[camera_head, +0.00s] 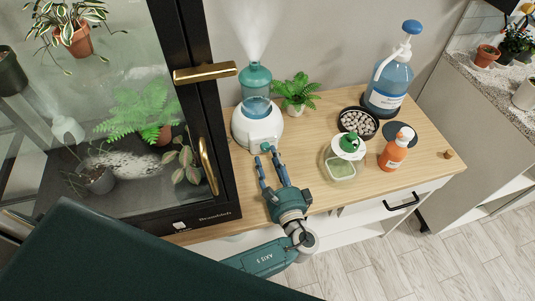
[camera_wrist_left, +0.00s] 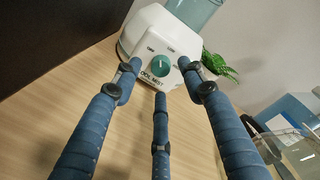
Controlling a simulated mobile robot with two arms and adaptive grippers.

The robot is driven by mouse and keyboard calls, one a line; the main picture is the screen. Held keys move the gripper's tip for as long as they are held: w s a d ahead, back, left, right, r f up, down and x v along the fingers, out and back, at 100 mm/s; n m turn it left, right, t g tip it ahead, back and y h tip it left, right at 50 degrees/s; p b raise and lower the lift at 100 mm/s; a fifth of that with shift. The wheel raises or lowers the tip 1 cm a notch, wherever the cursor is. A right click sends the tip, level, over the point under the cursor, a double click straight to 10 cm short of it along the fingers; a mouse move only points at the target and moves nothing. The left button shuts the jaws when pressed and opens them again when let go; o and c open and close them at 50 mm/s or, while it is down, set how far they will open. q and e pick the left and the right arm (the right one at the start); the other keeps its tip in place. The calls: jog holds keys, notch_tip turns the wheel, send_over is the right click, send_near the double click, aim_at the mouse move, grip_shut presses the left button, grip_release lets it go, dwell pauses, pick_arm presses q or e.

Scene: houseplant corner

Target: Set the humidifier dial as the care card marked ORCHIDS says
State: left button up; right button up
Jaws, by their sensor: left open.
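The humidifier (camera_head: 258,130) has a white base and a teal tank, and mist rises from its top. It stands on the wooden counter beside the glass cabinet. A pale pointer line on the dial looks roughly upright. My left gripper (camera_head: 269,155) is open and empty in front of the dial, which shows between its blue fingers in the left wrist view (camera_wrist_left: 160,80). Contact cannot be told. No care card marked ORCHIDS is readable.
A glass cabinet (camera_head: 228,180) with plants and brass handles stands close on the left. A fern (camera_head: 296,92), a bowl of pebbles (camera_head: 357,122), a blue pump bottle (camera_head: 389,80), a green-topped container (camera_head: 342,168) and an orange bottle (camera_head: 397,148) stand to the right.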

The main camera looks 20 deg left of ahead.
pick_arm(q)
jog(key=v, duration=0.9)
jog(key=shift+s, duration=0.1)
jog(key=shift+a, duration=0.1)
